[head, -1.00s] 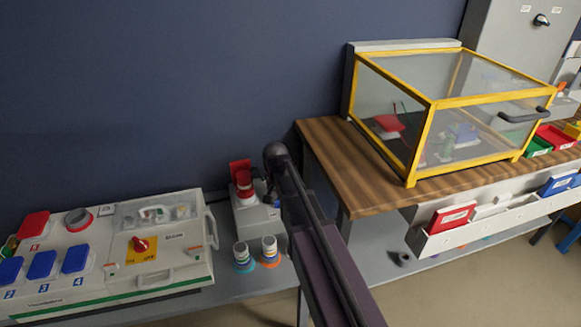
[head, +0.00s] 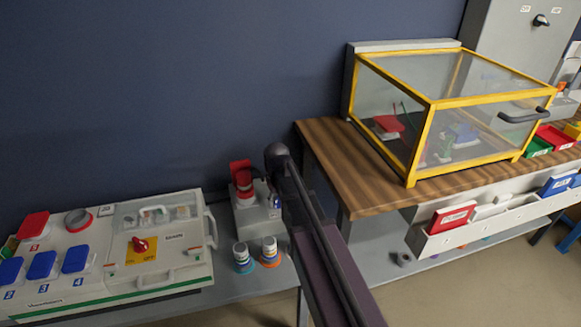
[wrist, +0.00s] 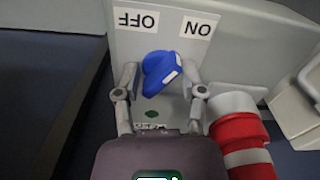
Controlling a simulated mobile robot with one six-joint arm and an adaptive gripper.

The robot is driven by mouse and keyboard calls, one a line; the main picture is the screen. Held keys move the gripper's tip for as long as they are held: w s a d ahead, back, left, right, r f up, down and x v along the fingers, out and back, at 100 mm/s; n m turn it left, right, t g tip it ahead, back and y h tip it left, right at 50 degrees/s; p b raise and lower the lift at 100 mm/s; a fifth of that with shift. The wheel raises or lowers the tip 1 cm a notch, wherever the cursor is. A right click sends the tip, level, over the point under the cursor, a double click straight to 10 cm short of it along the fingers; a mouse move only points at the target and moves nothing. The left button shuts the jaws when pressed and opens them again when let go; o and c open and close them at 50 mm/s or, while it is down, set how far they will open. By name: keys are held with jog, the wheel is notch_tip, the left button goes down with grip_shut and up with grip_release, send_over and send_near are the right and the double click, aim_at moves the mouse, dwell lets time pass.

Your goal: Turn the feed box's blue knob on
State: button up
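The blue knob (wrist: 162,72) sits on a light grey panel (wrist: 122,42) in the wrist view, below upside-down labels OFF on the left and ON on the right. It is tilted, and a white mark shows on its right side. My gripper (wrist: 160,68) is partly open, with one finger on each side of the knob. The right fingertip is very close to it; I cannot tell whether either finger touches. In the head view the small grey box (head: 257,222) stands on the grey bench, and my arm hides part of it.
A red-and-white cylinder (wrist: 240,135) is close to my right finger in the wrist view. Two small jars (head: 269,248) stand before the box. A large control panel (head: 180,262) lies left, and a wooden table with a yellow-framed enclosure (head: 425,130) stands right.

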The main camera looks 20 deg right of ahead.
aim_at(278, 200)
jog(key=shift+r+p, duration=6.75)
jog(key=shift+r, duration=0.3)
jog(key=s+r+m+p, duration=0.2)
jog(key=s+r+p, duration=0.9)
jog(key=s, duration=0.4)
jog(key=shift+s+r+p, duration=0.15)
jog(key=shift+r+p, duration=0.2)
jog(key=shift+a, duration=0.1)
jog(key=shift+s+r, duration=0.1)
jog(key=shift+s, duration=0.05)
